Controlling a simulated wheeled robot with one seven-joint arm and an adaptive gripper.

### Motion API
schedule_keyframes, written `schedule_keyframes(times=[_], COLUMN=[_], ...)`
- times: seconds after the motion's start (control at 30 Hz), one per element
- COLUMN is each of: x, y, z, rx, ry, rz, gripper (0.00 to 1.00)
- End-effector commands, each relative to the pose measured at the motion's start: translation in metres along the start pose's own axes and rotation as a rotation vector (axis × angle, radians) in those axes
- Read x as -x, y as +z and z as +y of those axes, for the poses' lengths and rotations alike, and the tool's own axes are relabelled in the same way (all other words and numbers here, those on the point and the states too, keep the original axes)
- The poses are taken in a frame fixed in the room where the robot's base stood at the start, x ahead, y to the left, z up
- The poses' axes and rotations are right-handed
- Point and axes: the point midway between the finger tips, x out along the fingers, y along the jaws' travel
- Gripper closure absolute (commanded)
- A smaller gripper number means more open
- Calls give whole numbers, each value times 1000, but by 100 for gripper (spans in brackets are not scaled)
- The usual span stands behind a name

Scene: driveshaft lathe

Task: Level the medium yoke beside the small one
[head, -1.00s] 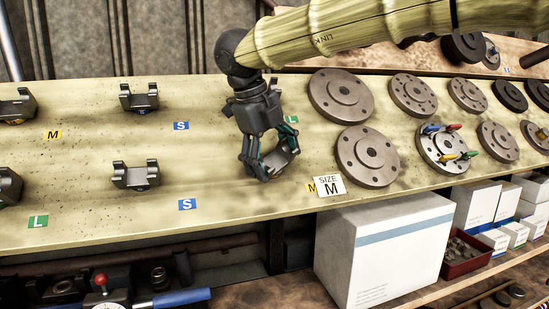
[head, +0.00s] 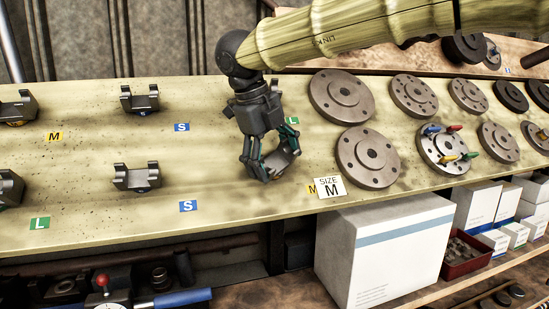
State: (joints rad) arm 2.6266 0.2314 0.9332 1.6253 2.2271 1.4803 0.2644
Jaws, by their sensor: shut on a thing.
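My gripper (head: 267,172) is shut on the medium yoke (head: 282,160), a dark metal U-shaped part, beside the yellow M label (head: 311,189). The fingers hide much of this yoke, so I cannot tell if it touches the board or how level it sits. The small yoke (head: 137,178) stands to its left in the same lower row, behind the blue S label (head: 187,206), with its two prongs up. Another small yoke (head: 140,100) stands in the upper row by a blue S label (head: 181,127).
Grey round flanges (head: 367,156) lie just right of my gripper. A white "SIZE M" card (head: 330,187) stands at the board's front edge. More yokes (head: 18,107) are at the far left. A white box (head: 385,250) sits below.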

Motion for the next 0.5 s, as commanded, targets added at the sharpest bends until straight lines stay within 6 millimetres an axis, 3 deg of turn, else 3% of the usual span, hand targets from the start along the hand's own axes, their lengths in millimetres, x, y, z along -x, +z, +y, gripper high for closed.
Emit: schedule_keyframes(times=[0.23,0.5], x=[2,2], y=[0,0], z=[-2,-3], rx=[-54,-273], ry=[47,231], rz=[-2,-2], gripper=[91,91])
